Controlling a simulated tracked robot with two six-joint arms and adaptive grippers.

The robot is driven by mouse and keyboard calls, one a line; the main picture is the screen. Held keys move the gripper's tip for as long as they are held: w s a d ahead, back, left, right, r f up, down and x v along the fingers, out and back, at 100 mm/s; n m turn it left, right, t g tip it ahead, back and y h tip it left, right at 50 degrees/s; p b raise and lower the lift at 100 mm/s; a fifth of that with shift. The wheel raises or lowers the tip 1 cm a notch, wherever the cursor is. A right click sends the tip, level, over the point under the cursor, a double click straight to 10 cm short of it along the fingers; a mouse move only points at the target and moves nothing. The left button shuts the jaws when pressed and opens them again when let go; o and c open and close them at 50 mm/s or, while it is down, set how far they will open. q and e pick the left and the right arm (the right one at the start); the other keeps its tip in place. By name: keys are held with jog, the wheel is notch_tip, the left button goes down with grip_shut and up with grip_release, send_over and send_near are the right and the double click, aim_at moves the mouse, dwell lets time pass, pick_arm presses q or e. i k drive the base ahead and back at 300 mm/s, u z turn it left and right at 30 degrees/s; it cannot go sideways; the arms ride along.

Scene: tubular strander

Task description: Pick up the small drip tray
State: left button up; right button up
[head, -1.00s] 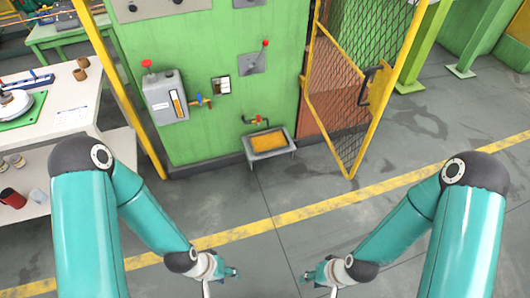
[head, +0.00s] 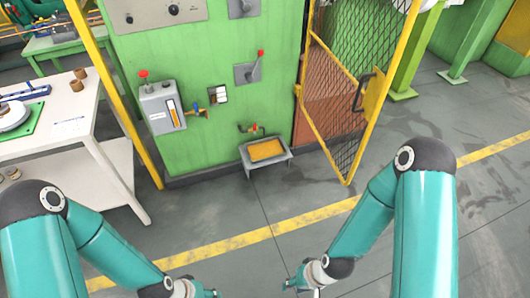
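The small drip tray (head: 270,164) is a grey metal tray with orange-yellow contents. It sits low in front of the green machine cabinet, below a small tap with a red handle (head: 258,127). My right gripper (head: 294,285) is near the bottom middle, on the near side of the yellow floor line and well short of the tray. My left gripper (head: 210,294) is at the bottom edge, partly cut off, also apart from the tray. The fingers of both are too small to tell open from shut.
The green cabinet (head: 217,60) stands behind the tray. A yellow mesh gate (head: 345,105) stands open to its right. A yellow post (head: 115,90) and white table (head: 60,140) are on the left. The grey floor before the tray is clear.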

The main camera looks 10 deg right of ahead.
aim_at(262, 150)
jog(key=u, duration=0.05)
jog(key=i, duration=1)
jog(key=z, duration=0.05)
